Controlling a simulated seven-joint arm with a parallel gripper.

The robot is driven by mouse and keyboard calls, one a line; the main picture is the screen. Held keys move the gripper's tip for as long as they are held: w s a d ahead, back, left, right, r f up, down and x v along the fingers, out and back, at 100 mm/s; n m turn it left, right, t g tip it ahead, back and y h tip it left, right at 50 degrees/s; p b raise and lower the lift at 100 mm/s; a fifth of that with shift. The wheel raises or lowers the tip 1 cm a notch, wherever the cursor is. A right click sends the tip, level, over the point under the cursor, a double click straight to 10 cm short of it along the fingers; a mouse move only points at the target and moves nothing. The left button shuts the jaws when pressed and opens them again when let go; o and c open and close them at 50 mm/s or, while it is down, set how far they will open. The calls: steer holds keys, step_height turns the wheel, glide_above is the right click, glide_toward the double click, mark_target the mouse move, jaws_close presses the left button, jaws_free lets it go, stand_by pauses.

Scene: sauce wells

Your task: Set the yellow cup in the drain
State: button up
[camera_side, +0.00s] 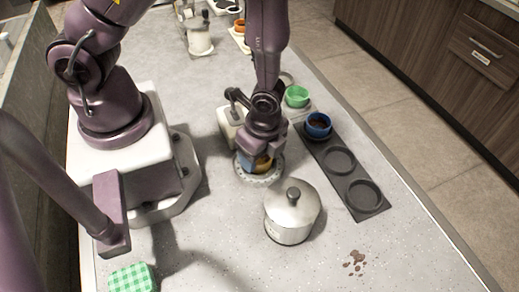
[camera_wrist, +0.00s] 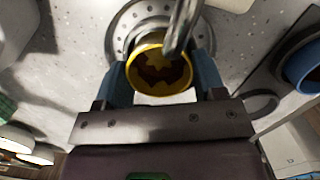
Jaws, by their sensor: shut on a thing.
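My gripper (camera_side: 262,152) points down and is shut on the yellow cup (camera_side: 263,164), with only a little of the cup showing below the fingers. In the wrist view the yellow cup (camera_wrist: 160,92) sits between the two blue fingers, and dark brown sauce shows inside it. The drain (camera_side: 262,180) is a round grey perforated disc right under the cup; its holed rim (camera_wrist: 127,22) shows behind the cup in the wrist view. I cannot tell whether the cup touches the drain. A metal spout (camera_wrist: 184,25) crosses over the cup's rim in the wrist view.
A steel lidded pot (camera_side: 291,218) stands close in front of the drain. A dark tray (camera_side: 352,183) with a blue cup (camera_side: 318,126) and two empty wells lies to the right. A green cup (camera_side: 297,97) stands behind it. Brown spots (camera_side: 355,262) and a green checked cloth (camera_side: 132,279) lie nearer.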

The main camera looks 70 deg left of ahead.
steer(key=shift+f, duration=0.15)
steer(key=o, duration=1)
steer(key=shift+r, duration=4)
